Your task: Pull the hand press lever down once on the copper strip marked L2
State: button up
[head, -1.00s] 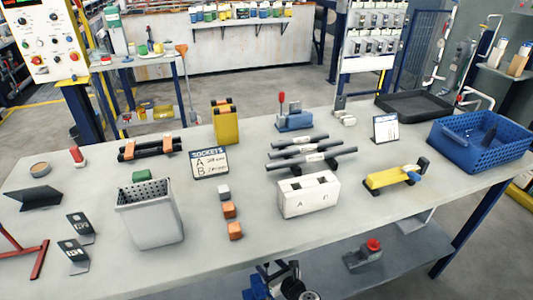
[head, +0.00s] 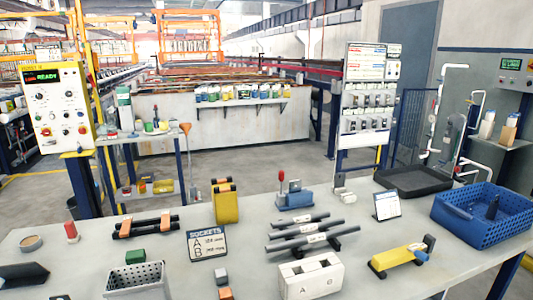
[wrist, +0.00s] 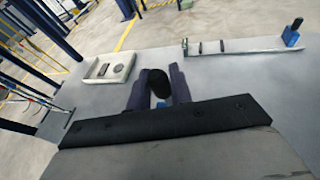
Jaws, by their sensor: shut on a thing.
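My gripper (wrist: 160,92) shows only in the wrist view, with its two dark fingers on either side of a black rounded thing (wrist: 152,82). It is shut on that thing, which I cannot identify for certain; a bit of blue shows below it. In the head view a blue-based device (head: 294,200) with an upright red-tipped lever (head: 281,176) stands at the back middle of the table. A yellow device (head: 397,258) with a dark end and a blue part lies at the right. I cannot make out a copper strip or an L2 mark.
The grey table (head: 380,282) holds dark bars (head: 300,232), a white block (head: 310,279), a sockets sign (head: 208,243), a blue basket (head: 482,219) and a black tray (head: 412,181). The wrist view shows a pale tray (wrist: 108,69) and a long strip-like thing (wrist: 235,46).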

jog(key=shift+s, duration=0.15)
jog(key=shift+o, duration=0.2)
jog(key=shift+s+d+f+p, duration=0.1)
jog(key=shift+s+d+p, duration=0.1)
jog(key=shift+s+p, duration=0.3)
jog(key=shift+s+d+f+p, duration=0.1)
jog(key=shift+s+d+p, duration=0.1)
jog(key=shift+s, duration=0.65)
jog(key=shift+s+d, duration=0.1)
jog(key=shift+s+d+f+p, duration=0.15)
jog(key=shift+s+d+f, duration=0.1)
jog(key=shift+s, duration=0.4)
jog(key=shift+s+d+f+p, duration=0.15)
jog(key=shift+s+f, duration=0.1)
jog(key=shift+s, duration=0.4)
jog(key=shift+s+d+f, duration=0.2)
jog(key=shift+s+f, duration=0.2)
jog(key=shift+s, duration=0.25)
jog(key=shift+s+d+f, duration=0.15)
jog(key=shift+s+f, duration=0.25)
jog(key=shift+s, duration=0.25)
